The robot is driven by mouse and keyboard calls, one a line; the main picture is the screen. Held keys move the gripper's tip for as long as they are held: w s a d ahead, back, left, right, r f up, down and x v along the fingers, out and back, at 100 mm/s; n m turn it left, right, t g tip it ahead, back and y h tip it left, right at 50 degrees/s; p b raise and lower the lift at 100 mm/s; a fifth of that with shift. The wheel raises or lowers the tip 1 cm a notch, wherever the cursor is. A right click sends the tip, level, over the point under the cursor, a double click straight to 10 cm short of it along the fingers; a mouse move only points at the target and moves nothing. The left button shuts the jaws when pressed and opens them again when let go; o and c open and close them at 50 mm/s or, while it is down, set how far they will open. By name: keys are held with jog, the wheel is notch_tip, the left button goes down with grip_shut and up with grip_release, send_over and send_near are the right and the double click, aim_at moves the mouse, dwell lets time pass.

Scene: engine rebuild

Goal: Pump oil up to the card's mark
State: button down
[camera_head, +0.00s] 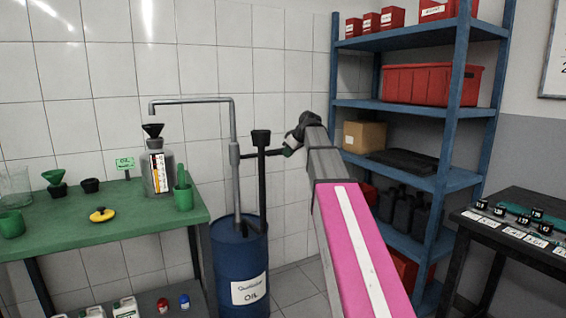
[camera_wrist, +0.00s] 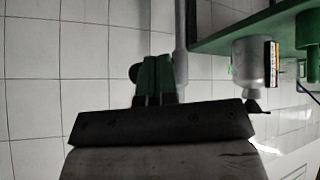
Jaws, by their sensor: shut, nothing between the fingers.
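A grey oil pump (camera_head: 234,155) stands on the blue oil drum (camera_head: 241,262). Its spout reaches left over a black funnel (camera_head: 153,130) in a grey jug (camera_head: 157,180) with a marked strip on its side. The oil level is too small to read. The green card (camera_head: 125,163) stands left of the jug; its writing is blurred. My gripper (camera_head: 287,149) is shut and empty at the right end of the dark pump lever (camera_head: 262,153); I cannot tell whether they touch. In the wrist view, my fingers (camera_wrist: 155,78) appear beside the pump pipe (camera_wrist: 180,45), with the jug (camera_wrist: 252,68) to the right.
The green bench (camera_head: 110,232) also holds a green beaker (camera_head: 183,197), a yellow round item (camera_head: 102,214), small funnels and cups. A blue shelf (camera_head: 400,110) with red bins stands behind my arm. A dark table (camera_head: 525,225) with labelled items is at the right.

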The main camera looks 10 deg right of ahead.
jog(key=shift+v, duration=1.55)
jog(key=shift+f, duration=0.1)
jog(key=s+a+f+m+g+h, duration=0.15)
jog(key=s+f, duration=0.25)
jog(key=f, duration=0.5)
jog(key=s+f+m+g, duration=0.1)
jog(key=s+f+m, duration=0.15)
jog(key=f, duration=0.75)
jog(key=s+a+f+m+g+h, duration=0.1)
jog(key=s+f, duration=0.3)
jog(key=f, duration=0.5)
jog(key=s+f+m+g+h, duration=0.2)
jog(key=s+f+m, duration=0.2)
jog(key=s+f, duration=1.5)
jog(key=shift+a+f+m+g, duration=0.2)
jog(key=shift+f+m+g, duration=0.15)
jog(key=shift+f, duration=0.45)
jog(key=shift+s, duration=0.1)
